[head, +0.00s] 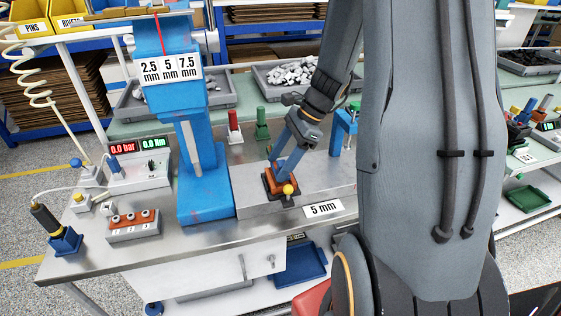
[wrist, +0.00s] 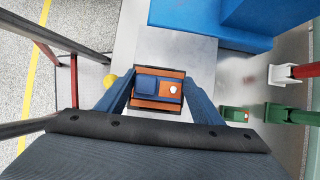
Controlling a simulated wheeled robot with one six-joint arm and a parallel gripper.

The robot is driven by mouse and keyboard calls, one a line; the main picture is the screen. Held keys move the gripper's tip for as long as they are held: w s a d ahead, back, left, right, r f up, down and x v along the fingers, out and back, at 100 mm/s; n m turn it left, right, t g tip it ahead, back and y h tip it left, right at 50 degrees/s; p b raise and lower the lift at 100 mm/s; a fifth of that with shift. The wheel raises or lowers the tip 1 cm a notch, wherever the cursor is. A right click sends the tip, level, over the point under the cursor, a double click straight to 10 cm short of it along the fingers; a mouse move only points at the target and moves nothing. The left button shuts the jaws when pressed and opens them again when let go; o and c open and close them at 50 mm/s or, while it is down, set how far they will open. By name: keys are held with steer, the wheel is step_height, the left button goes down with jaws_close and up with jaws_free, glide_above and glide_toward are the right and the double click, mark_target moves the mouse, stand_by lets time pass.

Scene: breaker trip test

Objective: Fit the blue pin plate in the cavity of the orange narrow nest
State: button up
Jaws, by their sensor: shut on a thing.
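The orange narrow nest (wrist: 141,101) sits on a dark base on a grey block and also shows in the head view (head: 270,180). A blue square plate (wrist: 147,83), which looks like the blue pin plate, lies at the left of its top. A small white round spot (wrist: 172,89) shows to the right of the plate. I cannot tell how deep the plate sits. My gripper (wrist: 160,78) points down with one blue finger on each side of the nest, and looks shut on it. In the head view my gripper (head: 284,172) partly hides the nest and plate.
A yellow ball (head: 288,189) is at the nest's front. The blue press (head: 196,150) stands to the left. Red (head: 234,124) and green (head: 262,126) posts stand behind. A "5 mm" label (head: 323,208) is on the block's front. A button box (head: 133,224) is at front left.

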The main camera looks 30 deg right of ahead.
steer(key=shift+f+b, duration=0.4)
steer(key=shift+f, duration=0.45)
steer(key=o, duration=1.2)
steer(key=b+v, duration=0.1)
steer(key=v, duration=0.6)
steer(key=shift+d+r+b, duration=0.2)
steer(key=shift+r+b, duration=0.15)
steer(key=shift+s+d, duration=0.1)
